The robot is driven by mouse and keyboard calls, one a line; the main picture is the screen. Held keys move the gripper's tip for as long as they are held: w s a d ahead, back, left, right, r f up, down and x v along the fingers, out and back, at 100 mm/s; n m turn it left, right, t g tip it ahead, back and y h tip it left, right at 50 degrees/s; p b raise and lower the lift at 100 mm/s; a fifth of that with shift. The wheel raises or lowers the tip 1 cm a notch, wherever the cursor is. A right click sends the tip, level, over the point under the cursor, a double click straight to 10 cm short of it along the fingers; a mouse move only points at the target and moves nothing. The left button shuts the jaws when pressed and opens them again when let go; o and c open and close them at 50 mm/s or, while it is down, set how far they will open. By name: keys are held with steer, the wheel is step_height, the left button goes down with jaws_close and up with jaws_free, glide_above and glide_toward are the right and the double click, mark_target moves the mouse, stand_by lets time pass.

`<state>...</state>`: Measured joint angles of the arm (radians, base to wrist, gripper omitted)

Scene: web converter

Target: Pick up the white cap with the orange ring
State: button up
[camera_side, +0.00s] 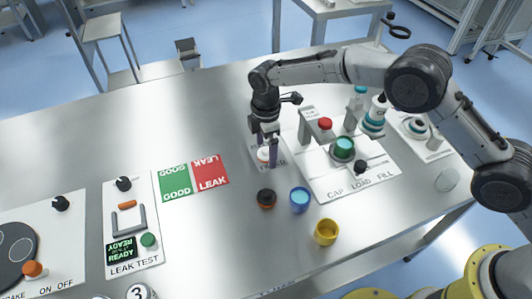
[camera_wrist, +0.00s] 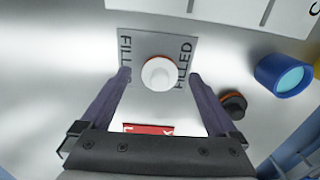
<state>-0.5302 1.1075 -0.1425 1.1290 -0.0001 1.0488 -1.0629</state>
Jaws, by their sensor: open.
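The white cap with the orange ring (camera_wrist: 159,73) sits on a grey pad marked FILLED in the wrist view. In the side view the cap (camera_side: 263,154) is partly hidden by my fingers. My gripper (camera_side: 268,160) points down over the pad with its fingers open. In the wrist view my gripper (camera_wrist: 160,78) has one finger on each side of the cap, with a gap between each finger and the cap. The cap is not held.
A black cap with an orange ring (camera_side: 266,198), a blue cup (camera_side: 300,200) and a yellow cup (camera_side: 326,232) stand nearby in front. The cap-load-fill station (camera_side: 335,185) is to the right. GOOD (camera_side: 173,182) and LEAK (camera_side: 210,173) pads lie left.

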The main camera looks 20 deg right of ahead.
steer(key=shift+f, duration=0.35)
steer(key=shift+c, duration=0.2)
steer(key=c, duration=1.4)
